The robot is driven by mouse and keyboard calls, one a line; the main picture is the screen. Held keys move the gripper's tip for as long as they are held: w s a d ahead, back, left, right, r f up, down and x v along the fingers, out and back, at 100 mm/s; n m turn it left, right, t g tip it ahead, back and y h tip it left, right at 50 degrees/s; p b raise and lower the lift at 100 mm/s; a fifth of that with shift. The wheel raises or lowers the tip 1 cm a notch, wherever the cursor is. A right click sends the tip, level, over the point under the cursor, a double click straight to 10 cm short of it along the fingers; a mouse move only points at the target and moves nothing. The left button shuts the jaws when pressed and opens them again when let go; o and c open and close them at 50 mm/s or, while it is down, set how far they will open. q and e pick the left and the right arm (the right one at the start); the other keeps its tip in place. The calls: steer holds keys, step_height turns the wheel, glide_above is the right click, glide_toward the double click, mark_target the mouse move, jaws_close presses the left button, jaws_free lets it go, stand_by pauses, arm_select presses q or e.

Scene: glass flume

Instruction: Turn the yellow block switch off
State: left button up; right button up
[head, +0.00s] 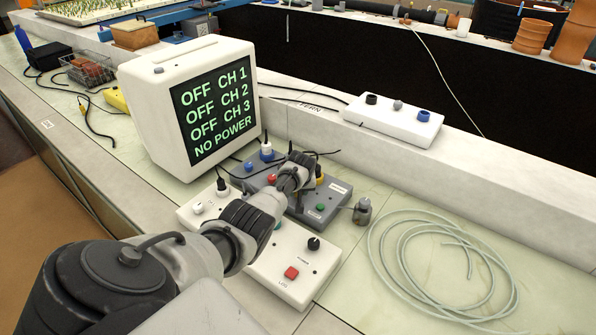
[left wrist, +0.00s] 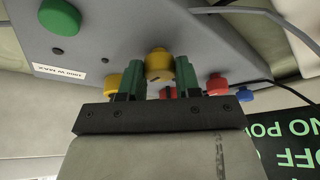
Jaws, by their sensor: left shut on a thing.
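The grey switch box (head: 335,188) stands in front of the monitor, with coloured knobs on its top; it fills the upper part of the left wrist view (left wrist: 115,45). My left gripper (head: 300,167) reaches over the box from the lower left. In the left wrist view its green fingers (left wrist: 159,76) are on either side of a yellow knob (left wrist: 158,63), shut on it. My gripper hides this knob in the head view. A second yellow part (left wrist: 113,83) shows beside the left finger. My right gripper is not in view.
The white monitor (head: 190,100) reads OFF for CH 1, CH 2, CH 3 and NO POWER. A white panel (head: 300,283) with a red button (head: 291,272) lies under my arm. Coiled pale tubing (head: 440,265) lies at the right. A white knob box (head: 393,122) sits on the ledge.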

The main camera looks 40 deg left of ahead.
arm_select(q)
steer(key=shift+n, duration=0.4)
steer(key=o, duration=0.9)
steer(key=shift+o, duration=0.2)
steer(key=shift+s+d+r+p, duration=0.1)
steer(key=shift+d+r+p, duration=0.05)
steer(key=shift+r+p, duration=0.4)
steer(key=p+v, duration=0.1)
steer(key=v, duration=0.8)
steer(key=shift+d+r+p, duration=0.2)
steer(key=shift+r+p, duration=0.1)
steer(key=shift+s+f, duration=0.1)
